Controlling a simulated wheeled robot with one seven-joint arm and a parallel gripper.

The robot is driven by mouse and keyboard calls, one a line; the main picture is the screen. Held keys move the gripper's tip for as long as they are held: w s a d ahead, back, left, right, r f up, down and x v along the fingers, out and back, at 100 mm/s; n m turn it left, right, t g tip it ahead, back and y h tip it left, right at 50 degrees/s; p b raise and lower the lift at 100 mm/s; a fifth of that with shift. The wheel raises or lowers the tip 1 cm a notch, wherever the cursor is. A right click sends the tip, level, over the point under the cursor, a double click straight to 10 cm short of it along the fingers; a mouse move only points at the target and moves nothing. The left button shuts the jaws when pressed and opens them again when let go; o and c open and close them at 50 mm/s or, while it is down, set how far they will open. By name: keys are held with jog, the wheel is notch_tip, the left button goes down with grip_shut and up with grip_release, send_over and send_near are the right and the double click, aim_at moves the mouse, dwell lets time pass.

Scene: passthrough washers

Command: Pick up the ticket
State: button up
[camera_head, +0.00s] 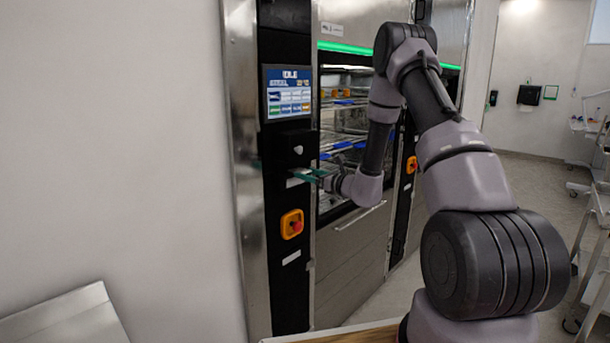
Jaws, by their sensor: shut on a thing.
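The ticket (295,181) shows as a small pale slip at the black control panel, below the screen. My gripper (304,174) reaches in from the right, with its green fingers at the panel. The fingers are shut on the ticket, close to the panel's face. The fingers hide part of the ticket. I cannot tell whether the ticket still touches the panel.
The control panel (286,215) has a lit screen (289,93) and an orange emergency button (292,224). Right of it stands a glass-fronted washer with loaded racks (345,115) and a door handle (360,216). A trolley (594,265) stands at the right. Open floor lies beyond.

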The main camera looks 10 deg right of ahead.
jog(key=v, duration=1.8)
jog(key=shift+w+a, duration=0.1)
jog(key=shift+w, duration=0.1)
